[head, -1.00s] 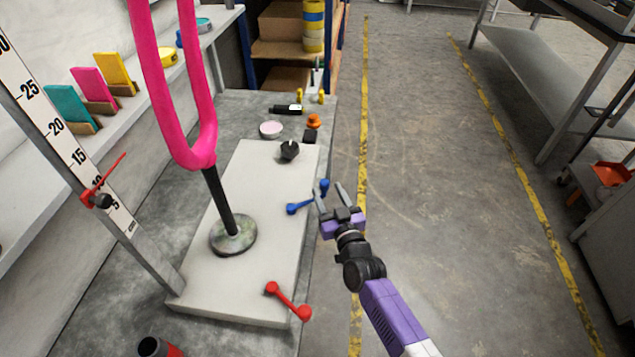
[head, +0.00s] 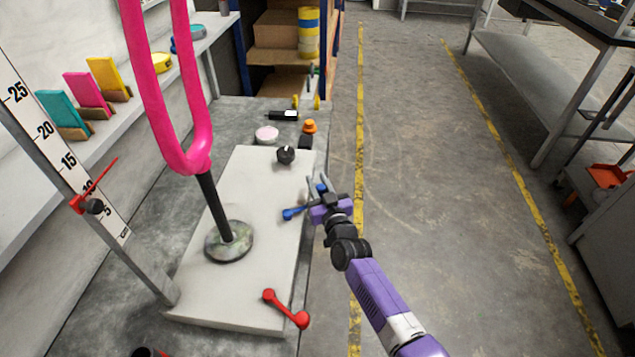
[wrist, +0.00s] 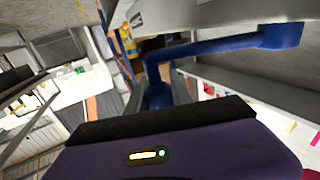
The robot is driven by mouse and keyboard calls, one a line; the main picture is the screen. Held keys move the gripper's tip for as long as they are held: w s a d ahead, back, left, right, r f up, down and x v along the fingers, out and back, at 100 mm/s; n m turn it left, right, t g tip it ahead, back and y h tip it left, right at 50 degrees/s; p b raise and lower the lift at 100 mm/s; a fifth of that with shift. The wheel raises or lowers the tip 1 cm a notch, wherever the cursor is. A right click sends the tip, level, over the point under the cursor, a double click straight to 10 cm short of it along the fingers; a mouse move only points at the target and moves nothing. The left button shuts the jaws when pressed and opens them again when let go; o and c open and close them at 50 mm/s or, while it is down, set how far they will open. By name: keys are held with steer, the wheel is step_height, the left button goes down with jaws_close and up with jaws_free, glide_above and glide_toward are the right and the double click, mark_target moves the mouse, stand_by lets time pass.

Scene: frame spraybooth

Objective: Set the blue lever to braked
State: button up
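The blue lever (head: 292,213) sits at the right edge of the pale base plate (head: 265,240), beside the pink fork's stand. One round end lies on the plate side, the other (head: 322,188) is at my gripper. My gripper (head: 316,183) is open, its fingers on either side of that outer end. In the wrist view the lever (wrist: 215,46) runs from a knob between the fingers to another knob at upper right. I cannot tell whether the fingers touch it. No braked marking is legible.
A red lever (head: 286,309) is at the plate's near right corner. A black knob (head: 285,155) is on the plate's far end. The pink fork (head: 190,120) rises on its black post at left. The floor (head: 430,200) to the right is clear.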

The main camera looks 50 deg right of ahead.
mark_target(324, 192)
jaws_close()
steer(key=shift+s+r+p, duration=0.1)
steer(key=shift+r+p, duration=0.1)
steer(key=shift+p, duration=0.7)
stand_by(0.5)
steer(key=s+m+h+p, duration=0.1)
steer(key=p, duration=0.2)
steer(key=m+g+h+p, duration=0.1)
steer(key=p, duration=0.3)
steer(key=shift+s+a+r+g+h, duration=0.1)
steer(key=shift+s+a+g+h, duration=0.2)
steer(key=shift+s, duration=0.1)
steer(key=shift+s+a+f+m+g+h+p, duration=0.15)
steer(key=shift+s+f+m+g+h+p, duration=0.05)
steer(key=shift+s+m+g+h+p, duration=0.7)
steer(key=shift+s+a+f+m+g+h+p, duration=0.1)
steer(key=shift+s+a+m+g+h+p, duration=0.15)
steer(key=shift+s+m+g+h, duration=0.4)
steer(key=shift+s+a+m+g+h+p, duration=0.25)
steer(key=shift+s+m+g+h, duration=0.15)
steer(key=shift+m+g+h, duration=0.35)
steer(key=shift+g, duration=0.3)
